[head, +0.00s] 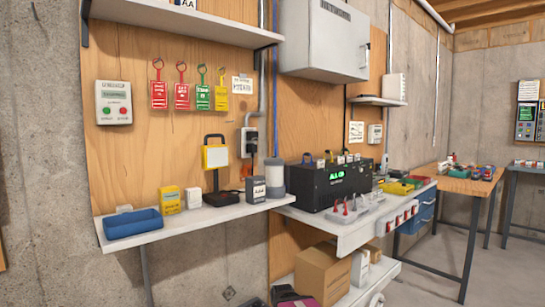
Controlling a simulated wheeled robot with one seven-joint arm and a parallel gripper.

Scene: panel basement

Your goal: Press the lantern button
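The lantern (215,157) looks to be the yellow-framed lamp with a pale front panel and a black carrying handle. It stands upright on a black stem and base on the left white shelf (185,227). Its button is too small to make out in the head view. My gripper is not in view, so its place relative to the lantern does not show.
A blue tray (133,224), a yellow box (168,201) and a white box (194,198) stand left of the lantern. A dark grey box (256,189) and a cylinder (274,178) stand right. A wall box (114,103) has green and red buttons.

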